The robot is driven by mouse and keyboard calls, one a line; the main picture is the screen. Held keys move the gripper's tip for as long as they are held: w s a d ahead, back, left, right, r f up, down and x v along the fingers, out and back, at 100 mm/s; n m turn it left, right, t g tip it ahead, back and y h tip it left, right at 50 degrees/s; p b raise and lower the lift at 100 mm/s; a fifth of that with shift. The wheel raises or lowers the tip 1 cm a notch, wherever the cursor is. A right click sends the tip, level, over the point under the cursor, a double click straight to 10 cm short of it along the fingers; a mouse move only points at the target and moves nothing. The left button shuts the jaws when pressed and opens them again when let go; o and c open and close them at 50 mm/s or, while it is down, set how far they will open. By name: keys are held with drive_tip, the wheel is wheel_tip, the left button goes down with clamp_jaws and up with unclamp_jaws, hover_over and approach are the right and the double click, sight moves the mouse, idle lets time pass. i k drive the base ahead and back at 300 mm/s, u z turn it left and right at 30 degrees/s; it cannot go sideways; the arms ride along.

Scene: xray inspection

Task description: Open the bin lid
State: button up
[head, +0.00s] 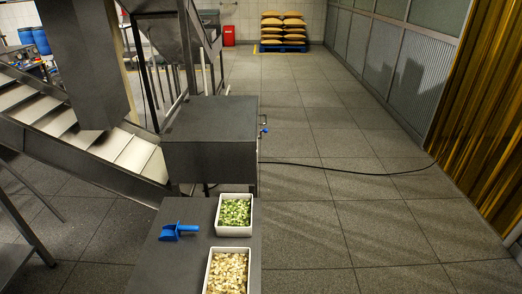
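A small red bin-like container (229,35) stands far off at the back, near the tiled wall. It is too small to tell whether it has a lid or how the lid stands. No other thing with a clear bin lid shows. My gripper is not in view.
A metal table (176,268) in front bears a blue scoop (178,232) and two white trays of chopped food (235,196) (208,286). A black cable (350,171) crosses the otherwise open floor at right. Sacks (283,28) lie on a blue pallet.

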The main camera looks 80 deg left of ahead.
sight(200, 119)
drive_tip(key=u, duration=1)
drive_tip(key=i, duration=2.35)
drive_tip(key=u, duration=0.75)
drive_tip(key=i, duration=1.55)
drive_tip(key=u, duration=2.95)
